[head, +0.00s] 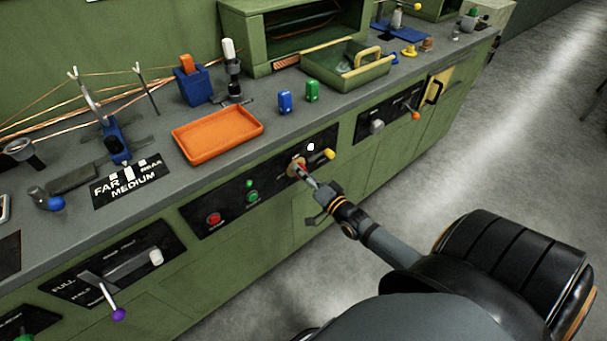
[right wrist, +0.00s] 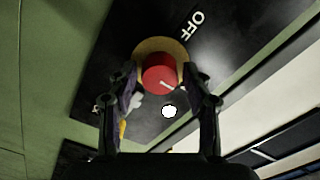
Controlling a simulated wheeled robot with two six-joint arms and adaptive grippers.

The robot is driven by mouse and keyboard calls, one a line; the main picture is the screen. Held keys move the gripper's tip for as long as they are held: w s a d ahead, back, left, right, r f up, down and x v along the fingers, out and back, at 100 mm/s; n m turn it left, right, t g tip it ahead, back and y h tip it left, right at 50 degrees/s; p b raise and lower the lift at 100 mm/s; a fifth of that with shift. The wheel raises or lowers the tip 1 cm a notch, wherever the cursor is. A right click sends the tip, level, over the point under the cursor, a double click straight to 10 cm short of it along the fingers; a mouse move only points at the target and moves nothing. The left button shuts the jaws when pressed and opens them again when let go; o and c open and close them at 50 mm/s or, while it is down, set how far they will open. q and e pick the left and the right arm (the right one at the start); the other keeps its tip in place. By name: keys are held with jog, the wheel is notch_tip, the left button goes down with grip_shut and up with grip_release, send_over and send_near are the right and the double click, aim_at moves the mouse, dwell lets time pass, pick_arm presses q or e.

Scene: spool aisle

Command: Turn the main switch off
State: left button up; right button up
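The main switch is a red round knob (right wrist: 160,72) on a yellow ring plate (right wrist: 150,46), set in a black panel. A white mark on the knob points toward the lower right of the right wrist view. The word OFF (right wrist: 191,25) is printed above and right of the knob; a partly hidden label is at lower left. In the head view the yellow plate (head: 292,169) is on the bench front. My right gripper (head: 309,181) is at the switch. Its fingers stand apart on either side of the knob; firm contact cannot be seen. My left gripper is not in view.
A yellow-tipped lever (head: 328,154) and a white knob (head: 310,147) are close to the switch. Green (head: 252,197) and red (head: 213,219) buttons are to its left. An orange tray (head: 217,135) sits on the bench above.

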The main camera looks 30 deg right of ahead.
jog(key=c, duration=0.8)
jog(key=shift+o, duration=0.2)
jog(key=shift+n, duration=0.3)
jog(key=shift+n+p, duration=4.5)
jog(key=shift+n, duration=4.1)
jog(key=o, duration=1.2)
